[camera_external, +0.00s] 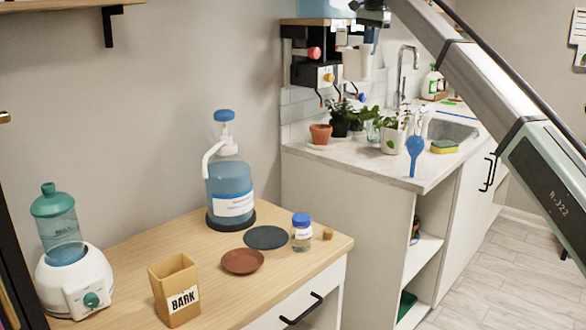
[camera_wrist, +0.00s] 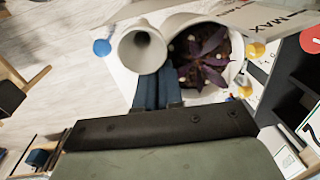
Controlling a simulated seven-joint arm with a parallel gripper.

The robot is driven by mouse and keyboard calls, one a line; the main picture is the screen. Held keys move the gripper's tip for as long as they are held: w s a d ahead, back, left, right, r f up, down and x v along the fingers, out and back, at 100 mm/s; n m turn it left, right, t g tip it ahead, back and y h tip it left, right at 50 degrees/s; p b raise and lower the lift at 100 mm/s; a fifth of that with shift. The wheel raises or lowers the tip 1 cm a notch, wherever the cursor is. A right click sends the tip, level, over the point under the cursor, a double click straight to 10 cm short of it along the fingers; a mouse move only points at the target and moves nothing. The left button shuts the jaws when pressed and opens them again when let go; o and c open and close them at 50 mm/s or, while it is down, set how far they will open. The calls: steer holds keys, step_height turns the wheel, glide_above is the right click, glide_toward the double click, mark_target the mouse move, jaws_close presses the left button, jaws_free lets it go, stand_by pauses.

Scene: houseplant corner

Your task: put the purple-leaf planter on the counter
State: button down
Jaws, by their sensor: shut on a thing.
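The purple-leaf planter (camera_wrist: 205,58) is a white pot with dark purple leaves and a white open tube at its side in the wrist view. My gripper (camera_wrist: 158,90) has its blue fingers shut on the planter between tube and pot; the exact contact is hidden. In the external view, my gripper (camera_external: 374,38) is at the top, and the white planter (camera_external: 356,64) hangs upright in the air above the back of the counter (camera_external: 345,157). Its leaves cannot be made out there. The counter is pale-topped, with a sink at its far right.
A terracotta pot (camera_external: 320,134), green plants and a white leaf-print pot (camera_external: 393,140) stand on the counter. A blue scoop (camera_external: 415,150) and a sponge (camera_external: 444,147) are near its front. A black wall rack (camera_external: 300,72) is beside the planter. The counter's near left corner is clear.

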steer(key=d+m, duration=0.2)
steer(key=d, duration=0.6)
step_height(320, 180, down, 28)
steer(key=shift+w+a, duration=0.25)
steer(key=shift+w, duration=0.2)
steer(key=shift+f, duration=0.1)
steer(key=c, duration=1.7)
jaws_free()
steer(key=o, duration=0.4)
steer(key=shift+o, duration=0.2)
step_height(320, 180, up, 12)
steer(key=s, duration=0.1)
steer(key=shift+d, duration=0.3)
